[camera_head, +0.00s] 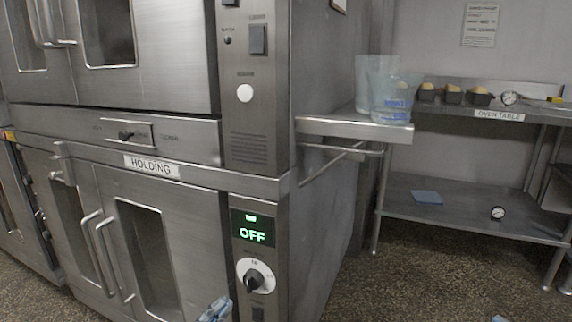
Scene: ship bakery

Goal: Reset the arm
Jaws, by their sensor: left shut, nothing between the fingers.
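My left gripper (217,309) shows at the bottom edge, in front of the lower part of the holding cabinet (183,190). Only its pale blue tip end is in view; it is shut and empty. The rest of my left arm is below the picture. A tiny bluish bit at the bottom edge on the right may be the tip of my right gripper (498,319); too little shows to tell its state.
The steel oven with a lit OFF display (252,228) and a dial (255,277) fills the left. A side shelf (350,128) holds clear containers (390,92). The oven table (475,106) at right carries small loaf tins (453,94) and a gauge (508,98). Speckled floor lies open at lower right.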

